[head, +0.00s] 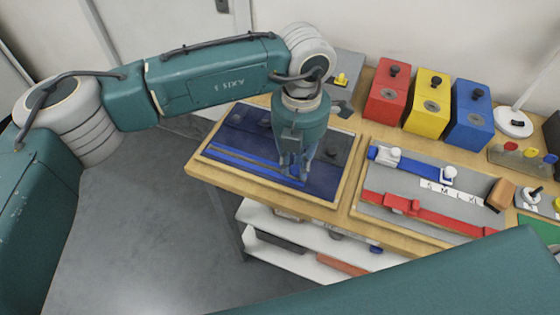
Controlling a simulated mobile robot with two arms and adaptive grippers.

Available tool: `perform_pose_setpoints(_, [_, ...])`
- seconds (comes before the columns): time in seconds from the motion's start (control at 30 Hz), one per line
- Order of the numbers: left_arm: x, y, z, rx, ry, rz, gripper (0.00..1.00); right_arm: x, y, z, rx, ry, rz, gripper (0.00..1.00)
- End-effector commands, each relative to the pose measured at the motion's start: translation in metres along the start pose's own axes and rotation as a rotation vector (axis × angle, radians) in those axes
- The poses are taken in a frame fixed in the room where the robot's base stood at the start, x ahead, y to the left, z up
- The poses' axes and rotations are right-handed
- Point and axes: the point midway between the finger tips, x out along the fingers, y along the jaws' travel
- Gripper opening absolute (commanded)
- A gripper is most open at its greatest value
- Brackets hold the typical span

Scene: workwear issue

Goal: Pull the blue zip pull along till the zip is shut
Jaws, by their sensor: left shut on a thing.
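A dark navy cloth panel (250,122) lies in a wooden-edged board at the left end of the table. A bright blue zip strip (235,161) runs along its near part, from the left edge towards my left gripper. My left gripper (296,176) points down over the right half of the panel, with its fingers shut at the zip line. It is shut on the blue zip pull, which the fingers hide. How far the zip's two sides meet is too small to tell. My right gripper is not in view.
Right of the panel is a second board (352,212) with blue and red straps. Red (386,103), yellow (425,105) and blue (468,120) boxes stand behind it. A white lamp base (513,123) is at the back right. A white shelf (290,262) sits below the tabletop.

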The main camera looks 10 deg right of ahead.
Motion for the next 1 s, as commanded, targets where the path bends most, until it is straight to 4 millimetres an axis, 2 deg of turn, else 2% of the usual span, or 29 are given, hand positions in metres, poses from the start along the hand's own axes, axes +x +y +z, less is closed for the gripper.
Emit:
perform_pose_setpoints(0.37, [-0.001, -0.007, 0.003, 0.004, -0.005, -0.008, 0.0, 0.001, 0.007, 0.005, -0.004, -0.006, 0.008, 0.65])
perform_pose_setpoints(0.4, [-0.001, -0.007, 0.003, 0.004, -0.005, -0.008, 0.24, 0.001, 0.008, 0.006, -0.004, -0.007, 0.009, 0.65])
perform_pose_setpoints(0.5, [-0.001, -0.006, 0.003, 0.004, -0.005, -0.007, 0.4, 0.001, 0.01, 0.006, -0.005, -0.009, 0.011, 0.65])
perform_pose_setpoints(0.83, [-0.004, -0.004, 0.002, 0.001, -0.004, -0.003, 0.4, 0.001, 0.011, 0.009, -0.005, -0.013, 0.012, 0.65])
perform_pose_setpoints(1.0, [-0.026, -0.004, 0.003, 0.002, -0.005, -0.001, 0.4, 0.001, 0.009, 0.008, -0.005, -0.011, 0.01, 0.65])
